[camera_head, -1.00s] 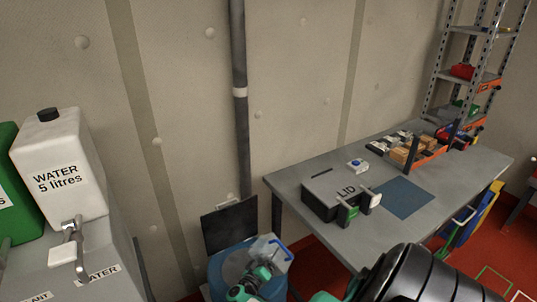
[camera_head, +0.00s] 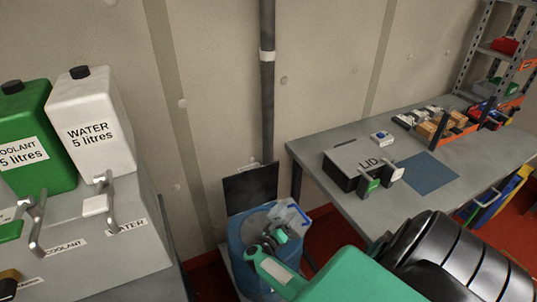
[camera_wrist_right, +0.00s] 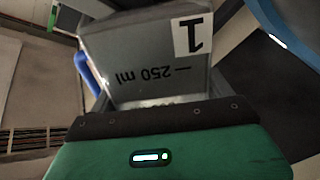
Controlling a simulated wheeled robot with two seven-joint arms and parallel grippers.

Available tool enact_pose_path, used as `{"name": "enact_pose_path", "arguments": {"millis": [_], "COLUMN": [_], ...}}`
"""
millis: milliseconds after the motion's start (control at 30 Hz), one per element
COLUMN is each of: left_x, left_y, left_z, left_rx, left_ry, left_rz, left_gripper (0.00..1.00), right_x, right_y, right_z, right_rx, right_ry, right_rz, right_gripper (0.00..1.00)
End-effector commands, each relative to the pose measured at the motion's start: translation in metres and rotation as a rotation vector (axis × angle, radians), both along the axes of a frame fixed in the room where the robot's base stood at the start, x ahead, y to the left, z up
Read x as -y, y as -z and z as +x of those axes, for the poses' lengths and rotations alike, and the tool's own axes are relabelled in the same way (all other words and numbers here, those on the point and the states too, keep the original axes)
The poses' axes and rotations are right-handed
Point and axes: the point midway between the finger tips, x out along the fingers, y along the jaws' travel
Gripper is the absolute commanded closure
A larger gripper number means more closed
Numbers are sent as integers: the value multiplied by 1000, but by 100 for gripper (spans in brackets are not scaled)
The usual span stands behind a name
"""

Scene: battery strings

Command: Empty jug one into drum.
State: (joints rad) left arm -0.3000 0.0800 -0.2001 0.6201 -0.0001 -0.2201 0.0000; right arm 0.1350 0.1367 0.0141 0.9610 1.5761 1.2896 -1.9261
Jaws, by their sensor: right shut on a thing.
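My right gripper (camera_head: 272,238) is over the blue drum (camera_head: 243,262) and is shut on a clear jug (camera_head: 288,214) with a blue handle. In the right wrist view the jug (camera_wrist_right: 150,62) fills the upper middle, with a "1" label and a "250 ml" mark that read upside down. The jug is tilted above the drum's top. I cannot tell whether liquid is in it or flowing out. The drum's dark lid (camera_head: 251,189) stands open behind it. A curved blue edge, likely the drum (camera_wrist_right: 290,35), shows at the wrist view's upper right. My left gripper is not in view.
White water (camera_head: 90,125) and green coolant (camera_head: 38,130) canisters stand on a grey stand at left. A vertical pipe (camera_head: 267,90) runs behind the drum.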

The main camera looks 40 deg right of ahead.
Motion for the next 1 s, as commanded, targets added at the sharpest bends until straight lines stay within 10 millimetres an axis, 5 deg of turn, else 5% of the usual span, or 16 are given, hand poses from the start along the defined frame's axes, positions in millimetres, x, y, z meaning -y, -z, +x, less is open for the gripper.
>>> {"name": "enact_pose_path", "arguments": {"millis": [1000], "left_x": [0], "left_y": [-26], "left_z": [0], "left_rx": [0], "left_ry": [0], "left_rz": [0], "left_gripper": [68], "right_x": [0], "right_y": [-13], "right_z": [2], "right_rx": [-108], "right_ry": [2], "right_rz": [-26], "right_gripper": [55]}}
